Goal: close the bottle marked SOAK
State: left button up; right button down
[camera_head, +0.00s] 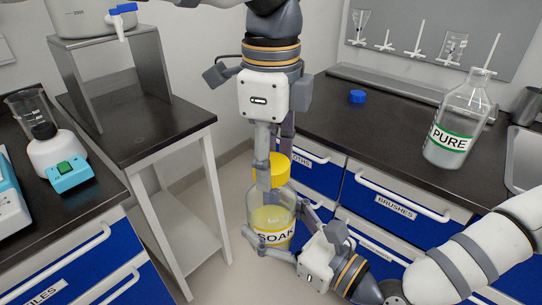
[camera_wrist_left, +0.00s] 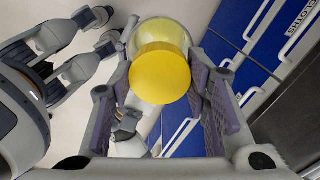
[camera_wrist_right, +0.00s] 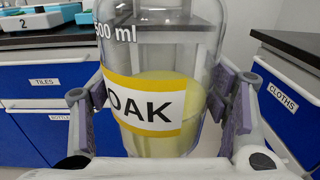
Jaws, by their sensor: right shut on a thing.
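The SOAK bottle (camera_head: 268,222) is clear glass with yellow liquid and a yellow-banded label; it stands upright above the floor, in front of the drawers. My right gripper (camera_head: 270,240) is shut on its body, one finger on each side in the right wrist view (camera_wrist_right: 160,115). A yellow cap (camera_head: 278,172) sits at the bottle's top; whether it is screwed down I cannot tell. My left gripper (camera_head: 268,165) points down from above. In the left wrist view its fingers stand either side of the cap (camera_wrist_left: 160,77), apparently with gaps.
The right counter (camera_head: 390,135) holds a blue cap (camera_head: 357,97) and the PURE bottle (camera_head: 460,120). A side table (camera_head: 140,125) with a metal stand (camera_head: 110,75) is at left. Drawers close behind the SOAK bottle have protruding handles (camera_head: 380,198).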

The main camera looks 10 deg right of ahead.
pick_arm(q)
jog(key=m, duration=0.8)
jog(key=shift+m, duration=0.4)
jog(key=m, duration=0.7)
jog(key=shift+m, duration=0.4)
jog(key=m, duration=0.3)
jog(key=shift+m, duration=0.4)
jog(key=m, duration=2)
jog(key=o, duration=1.3)
jog(key=shift+o, duration=0.2)
